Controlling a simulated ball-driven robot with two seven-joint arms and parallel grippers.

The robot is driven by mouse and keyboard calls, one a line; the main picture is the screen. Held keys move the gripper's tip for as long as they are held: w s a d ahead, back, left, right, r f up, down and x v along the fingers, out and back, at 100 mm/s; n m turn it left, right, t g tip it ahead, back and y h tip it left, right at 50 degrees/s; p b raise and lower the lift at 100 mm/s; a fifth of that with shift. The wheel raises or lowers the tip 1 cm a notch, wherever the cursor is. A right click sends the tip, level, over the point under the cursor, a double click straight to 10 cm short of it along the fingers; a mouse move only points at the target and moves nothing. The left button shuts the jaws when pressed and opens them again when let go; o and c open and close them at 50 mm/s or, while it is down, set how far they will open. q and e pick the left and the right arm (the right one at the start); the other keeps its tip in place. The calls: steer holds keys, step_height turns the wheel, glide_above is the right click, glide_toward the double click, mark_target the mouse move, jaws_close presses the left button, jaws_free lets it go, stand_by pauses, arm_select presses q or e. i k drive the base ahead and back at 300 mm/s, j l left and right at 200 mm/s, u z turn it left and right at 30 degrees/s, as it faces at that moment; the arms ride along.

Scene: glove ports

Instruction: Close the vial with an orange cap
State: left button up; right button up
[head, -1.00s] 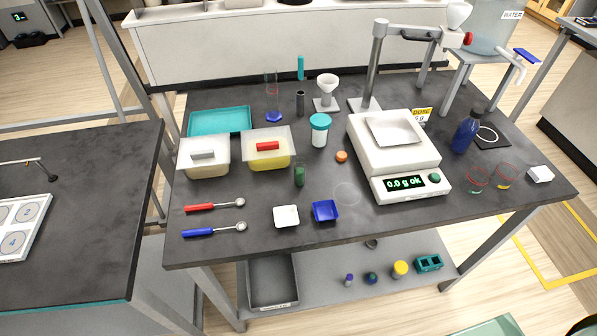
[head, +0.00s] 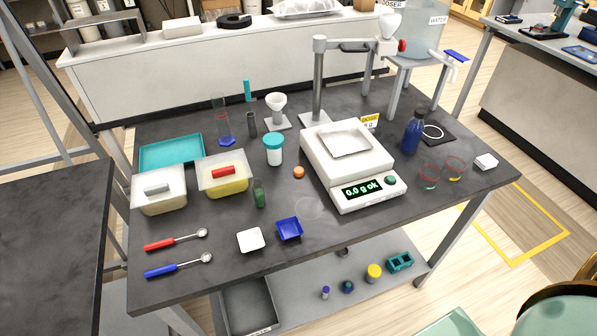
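The orange cap (head: 298,172) lies on the dark table, left of the balance and apart from the vial. A small dark green vial (head: 259,193) stands upright in front of the yellow-filled tub. It is too small to tell whether its top is open. Neither of my grippers shows in the head view.
The white balance (head: 347,165) reads 0.0 g. A teal-lidded jar (head: 273,149) stands behind the cap. A blue weighing tray (head: 289,229) and a white one (head: 250,240) lie in front. Two spoons (head: 180,264) lie front left.

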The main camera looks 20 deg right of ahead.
mark_target(259, 189)
steer(key=l+u, duration=0.1)
steer(key=u, duration=0.4)
steer(key=k+l+u, duration=0.9)
steer(key=k+l, duration=0.25)
steer(key=k, duration=0.25)
steer(key=k+l+u, duration=0.1)
steer(key=k+l, duration=0.15)
steer(key=k, duration=0.25)
